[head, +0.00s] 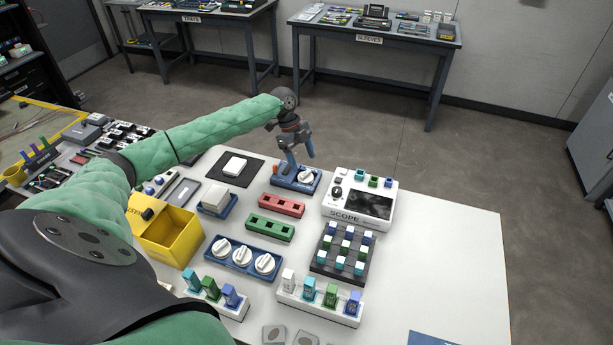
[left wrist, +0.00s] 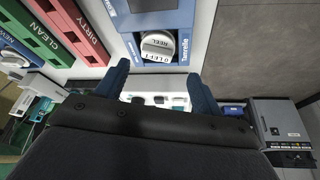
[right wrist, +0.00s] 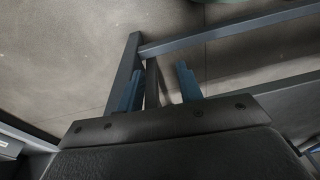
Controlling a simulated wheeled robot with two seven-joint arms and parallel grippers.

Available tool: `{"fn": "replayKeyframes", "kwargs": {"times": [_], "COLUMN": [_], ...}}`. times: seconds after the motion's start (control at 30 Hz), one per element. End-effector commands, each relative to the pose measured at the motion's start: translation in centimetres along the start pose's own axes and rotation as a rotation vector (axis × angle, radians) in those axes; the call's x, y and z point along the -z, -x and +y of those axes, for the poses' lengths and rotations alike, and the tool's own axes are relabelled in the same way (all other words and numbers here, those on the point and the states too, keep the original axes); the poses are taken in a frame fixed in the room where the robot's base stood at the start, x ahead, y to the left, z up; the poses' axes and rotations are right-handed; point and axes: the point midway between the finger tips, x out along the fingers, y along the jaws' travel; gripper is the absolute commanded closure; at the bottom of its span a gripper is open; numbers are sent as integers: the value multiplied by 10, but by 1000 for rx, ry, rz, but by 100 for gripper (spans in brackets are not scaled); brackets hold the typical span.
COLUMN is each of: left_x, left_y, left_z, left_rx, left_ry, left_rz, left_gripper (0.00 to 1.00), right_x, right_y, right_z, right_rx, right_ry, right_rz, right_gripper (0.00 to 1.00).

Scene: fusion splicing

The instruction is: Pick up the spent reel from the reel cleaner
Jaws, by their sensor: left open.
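The reel cleaner (head: 283,182) is a small blue unit at the back of the white table, with a round white reel (head: 306,175) in it. In the left wrist view the reel (left wrist: 158,46) sits in the blue frame (left wrist: 150,20) with a raised, lettered grip bar across its face. My left gripper (head: 300,160) is above the cleaner. In its wrist view the open fingers (left wrist: 160,75) point toward the reel, one on either side of it, with nothing between them. My right gripper (right wrist: 158,72) is open and empty, with floor and grey metal bars behind it.
In front of the cleaner are a red holder (head: 281,206) and a green holder (head: 269,228). A blue tray (head: 228,259) carries three white reels. The scope (head: 345,216) stands close to the right. A yellow bin (head: 172,243) is left. The table's right side is clear.

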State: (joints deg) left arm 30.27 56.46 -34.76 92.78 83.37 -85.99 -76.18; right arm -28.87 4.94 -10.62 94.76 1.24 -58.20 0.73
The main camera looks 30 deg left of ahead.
Motion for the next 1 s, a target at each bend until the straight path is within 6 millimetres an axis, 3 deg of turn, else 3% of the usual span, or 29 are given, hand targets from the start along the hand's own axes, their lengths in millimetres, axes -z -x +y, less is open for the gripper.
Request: {"fn": "replayKeyframes", "kwargs": {"times": [0.43, 0.83, 1.0], "left_x": [-3, -3, -3], "left_y": [-38, -48, -48], "left_z": [4, 4, 4], "left_rx": [-1, 0, 0], "left_ry": [1, 0, 0], "left_rz": [0, -1, -1], "left_gripper": [33, 33, 64], "right_x": [-19, -23, -22], "right_y": [-52, -62, -61], "right_z": [14, 17, 17], "right_rx": [-20, -23, -24], "right_ry": [12, 14, 14], "right_rz": [25, 32, 32], "right_gripper": [64, 64, 64]}}
